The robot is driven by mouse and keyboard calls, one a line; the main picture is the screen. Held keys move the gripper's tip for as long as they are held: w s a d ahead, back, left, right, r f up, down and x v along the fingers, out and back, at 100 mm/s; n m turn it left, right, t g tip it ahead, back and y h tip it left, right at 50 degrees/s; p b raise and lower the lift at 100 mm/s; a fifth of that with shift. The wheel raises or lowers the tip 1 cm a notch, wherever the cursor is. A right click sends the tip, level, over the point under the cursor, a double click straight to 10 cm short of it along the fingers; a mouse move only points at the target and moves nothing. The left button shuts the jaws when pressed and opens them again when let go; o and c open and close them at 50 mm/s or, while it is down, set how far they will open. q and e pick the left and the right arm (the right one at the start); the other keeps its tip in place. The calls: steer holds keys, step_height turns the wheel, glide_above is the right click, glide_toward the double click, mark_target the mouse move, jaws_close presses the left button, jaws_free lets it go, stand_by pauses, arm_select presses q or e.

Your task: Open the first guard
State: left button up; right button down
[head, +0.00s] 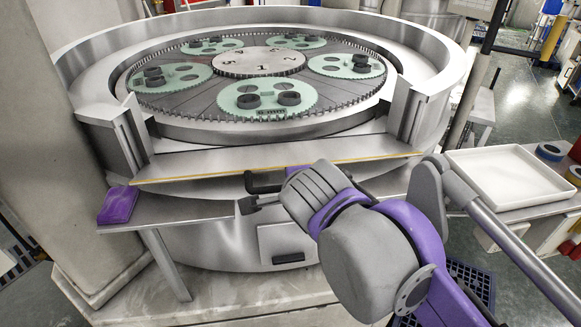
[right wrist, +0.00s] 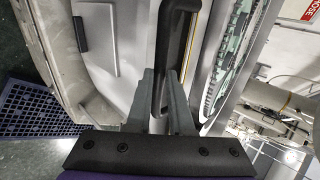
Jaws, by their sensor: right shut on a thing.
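The guard (head: 205,166) is a pale metal panel with a yellow edge strip, across the front gap of the round lapping machine, between two upright posts. Its upper edge lies well below the post tops, leaving the toothed plate open to view. A black bar handle (head: 264,187) sticks out from its front. My right gripper (head: 260,199) is at this handle. In the right wrist view its two grey fingers (right wrist: 162,88) are closed around the handle (right wrist: 175,45); the exact contact is partly hidden. My left gripper is not in view.
A purple block (head: 118,205) sits on the left end of a narrow ledge (head: 180,212) below the guard. A white tray (head: 508,175) stands on a side bench at the right. Green carrier discs (head: 240,101) lie on the plate. Blue grating (right wrist: 38,108) covers floor nearby.

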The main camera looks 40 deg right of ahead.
steer(key=shift+s+a+f+b, duration=0.1)
steer(key=shift+f+b, duration=0.1)
steer(key=shift+f, duration=0.75)
steer(key=shift+s+f+b, duration=0.1)
steer(key=shift+f+b, duration=0.05)
steer(key=shift+f, duration=0.8)
steer(key=c, duration=0.8)
jaws_free()
steer(key=p+v, duration=0.1)
steer(key=v, duration=1)
steer(key=shift+f, duration=0.1)
steer(key=shift+c, duration=0.3)
